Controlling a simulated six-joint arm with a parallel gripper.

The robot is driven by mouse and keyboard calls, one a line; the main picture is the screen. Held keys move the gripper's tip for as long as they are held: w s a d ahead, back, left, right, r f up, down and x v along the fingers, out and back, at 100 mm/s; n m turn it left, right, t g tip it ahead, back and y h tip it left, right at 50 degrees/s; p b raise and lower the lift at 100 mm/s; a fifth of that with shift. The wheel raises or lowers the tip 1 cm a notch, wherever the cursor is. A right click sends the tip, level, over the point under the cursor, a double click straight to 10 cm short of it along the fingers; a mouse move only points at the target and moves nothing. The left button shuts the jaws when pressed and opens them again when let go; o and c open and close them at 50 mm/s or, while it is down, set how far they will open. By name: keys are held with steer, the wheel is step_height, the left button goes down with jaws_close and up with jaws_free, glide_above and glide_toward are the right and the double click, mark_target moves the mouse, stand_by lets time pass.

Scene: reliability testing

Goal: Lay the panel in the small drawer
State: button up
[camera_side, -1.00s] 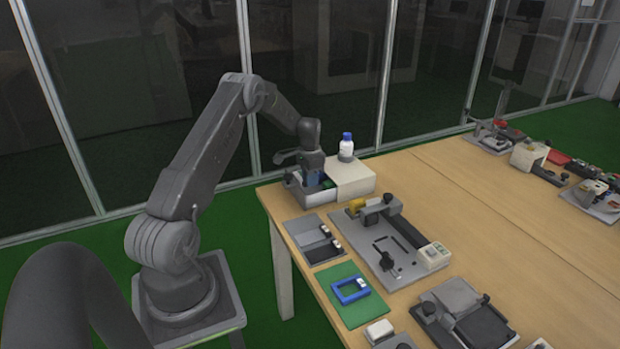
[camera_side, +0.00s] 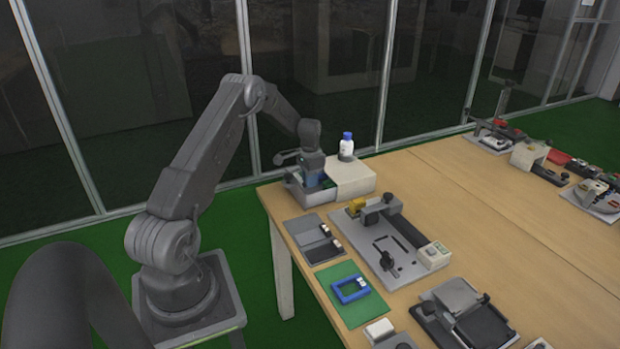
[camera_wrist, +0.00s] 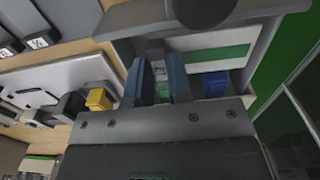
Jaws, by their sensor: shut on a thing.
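My gripper (camera_side: 313,178) is low at the open grey drawer (camera_side: 307,198), which sticks out from a white box (camera_side: 352,180) at the far left table corner. In the wrist view my gripper (camera_wrist: 158,85) has two blue fingers closed around a narrow, pale grey piece (camera_wrist: 156,52), seen edge-on. It is likely the panel, but most of it is hidden between the fingers. The fingers reach over the drawer (camera_wrist: 133,20). I cannot tell whether the piece touches the drawer floor. Something green and a blue block (camera_wrist: 215,84) show beside the fingers.
A white bottle with a blue cap (camera_side: 346,147) stands on the box. A grey fixture plate with a yellow part (camera_side: 356,205), grey trays (camera_side: 308,232) and a green mat (camera_side: 343,304) with a blue frame (camera_side: 350,290) lie nearer.

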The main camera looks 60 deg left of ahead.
steer(key=shift+f, duration=2.4)
stand_by(1.1)
steer(key=o, duration=0.9)
steer(key=shift+r, duration=3)
